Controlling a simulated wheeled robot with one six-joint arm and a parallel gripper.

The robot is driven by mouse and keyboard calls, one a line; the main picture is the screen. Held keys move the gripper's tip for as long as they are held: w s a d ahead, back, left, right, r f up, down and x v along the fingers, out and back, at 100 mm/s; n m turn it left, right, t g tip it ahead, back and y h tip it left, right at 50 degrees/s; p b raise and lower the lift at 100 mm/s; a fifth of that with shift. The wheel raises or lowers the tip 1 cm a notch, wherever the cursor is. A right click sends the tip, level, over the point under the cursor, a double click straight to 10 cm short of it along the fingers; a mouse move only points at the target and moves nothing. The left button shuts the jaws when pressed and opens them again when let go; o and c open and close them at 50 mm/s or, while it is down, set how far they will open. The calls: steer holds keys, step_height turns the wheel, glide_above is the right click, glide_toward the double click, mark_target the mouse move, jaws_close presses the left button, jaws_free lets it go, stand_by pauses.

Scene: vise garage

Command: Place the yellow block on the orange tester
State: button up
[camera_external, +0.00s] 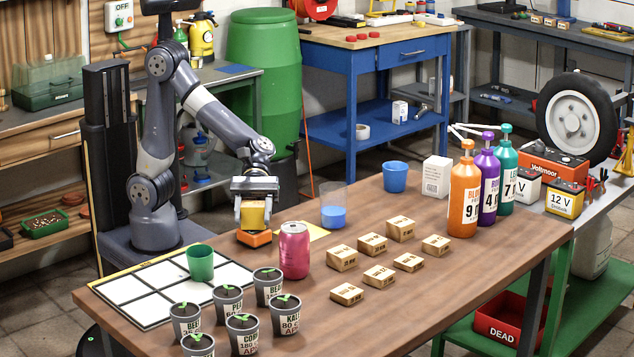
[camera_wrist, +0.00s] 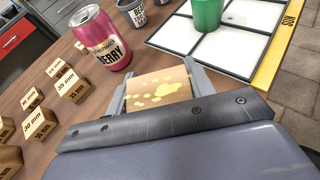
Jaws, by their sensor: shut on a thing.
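The yellow block (camera_external: 253,214) is between the jaws of my gripper (camera_external: 254,208), which is shut on it. The block also shows in the wrist view (camera_wrist: 157,88), with a speckled yellow and tan face between the two grey fingers. The orange tester (camera_external: 254,238) is a small orange and dark piece on the wooden table, directly beneath the block. The block's lower end is at or just above the tester's top; I cannot tell whether they touch. The tester is hidden in the wrist view.
A pink can (camera_external: 294,250) stands close to the right of the tester. A green cup (camera_external: 200,262) stands on the white grid board (camera_external: 150,305) to the left. Potted seedlings (camera_external: 243,333) are in front. Small wooden blocks (camera_external: 379,276) and a clear cup with blue (camera_external: 333,212) are to the right.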

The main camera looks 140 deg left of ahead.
steer(key=shift+f, duration=0.2)
steer(key=shift+f, duration=0.15)
steer(key=o, duration=1)
steer(key=shift+c, duration=0.2)
steer(key=shift+r, duration=0.25)
steer(key=p+v, duration=0.2)
steer(key=v, duration=1)
